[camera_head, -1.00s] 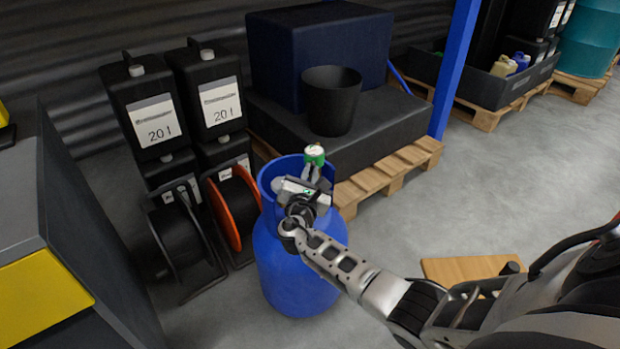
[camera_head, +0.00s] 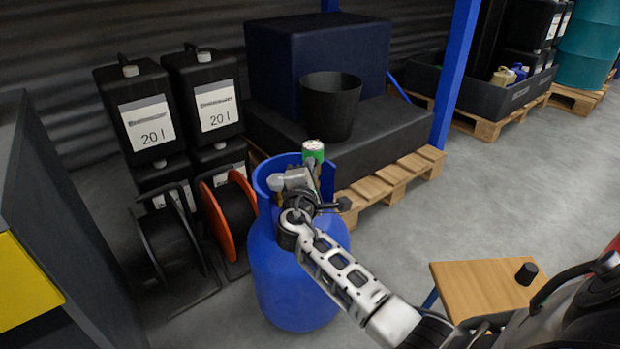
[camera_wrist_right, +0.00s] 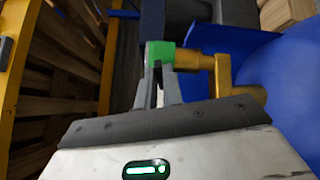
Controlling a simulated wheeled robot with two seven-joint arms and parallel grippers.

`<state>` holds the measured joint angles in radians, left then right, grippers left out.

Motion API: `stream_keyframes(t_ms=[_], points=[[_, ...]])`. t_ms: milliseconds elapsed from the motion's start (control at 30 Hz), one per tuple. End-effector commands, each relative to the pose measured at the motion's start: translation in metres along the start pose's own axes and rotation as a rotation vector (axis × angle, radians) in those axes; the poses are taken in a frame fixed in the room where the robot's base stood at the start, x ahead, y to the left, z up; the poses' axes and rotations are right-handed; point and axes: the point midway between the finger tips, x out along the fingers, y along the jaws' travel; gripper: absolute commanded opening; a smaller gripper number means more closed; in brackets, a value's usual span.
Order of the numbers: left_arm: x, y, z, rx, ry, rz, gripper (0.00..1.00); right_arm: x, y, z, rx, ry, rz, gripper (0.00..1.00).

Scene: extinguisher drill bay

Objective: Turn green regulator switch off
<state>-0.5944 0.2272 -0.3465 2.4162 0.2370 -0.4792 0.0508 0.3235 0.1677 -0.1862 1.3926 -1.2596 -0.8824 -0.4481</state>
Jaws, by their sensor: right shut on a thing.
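A blue gas cylinder (camera_head: 280,275) stands upright on the floor, with a raised collar around its top. The green regulator switch (camera_head: 313,150), with a pale top face, shows just above the collar. In the right wrist view the green switch (camera_wrist_right: 160,53) sits beside a brass fitting (camera_wrist_right: 222,75). My right gripper (camera_head: 312,168) reaches over the collar from the front. In the right wrist view its narrow fingers (camera_wrist_right: 158,72) are closed on the green switch. The gripper body hides much of the valve in the head view. My left gripper is not in view.
Orange and black reels (camera_head: 230,215) and black 20 l canisters (camera_head: 150,115) stand left of the cylinder. A wooden pallet (camera_head: 395,183) with a black bin (camera_head: 331,105) is behind it. A wooden-topped stool (camera_head: 485,287) stands at right. Grey floor is open between.

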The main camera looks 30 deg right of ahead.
Motion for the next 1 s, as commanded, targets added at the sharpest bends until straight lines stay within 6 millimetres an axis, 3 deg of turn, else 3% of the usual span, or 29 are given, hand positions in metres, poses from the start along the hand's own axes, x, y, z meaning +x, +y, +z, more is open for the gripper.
stream_keyframes(t_ms=[433,1000], points=[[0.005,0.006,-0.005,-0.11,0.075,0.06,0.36,0.0,-0.003,-0.001,0.267,0.002,-0.001,0.0],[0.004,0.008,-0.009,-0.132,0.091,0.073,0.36,0.0,-0.001,-0.001,0.319,0.002,-0.001,0.0]])
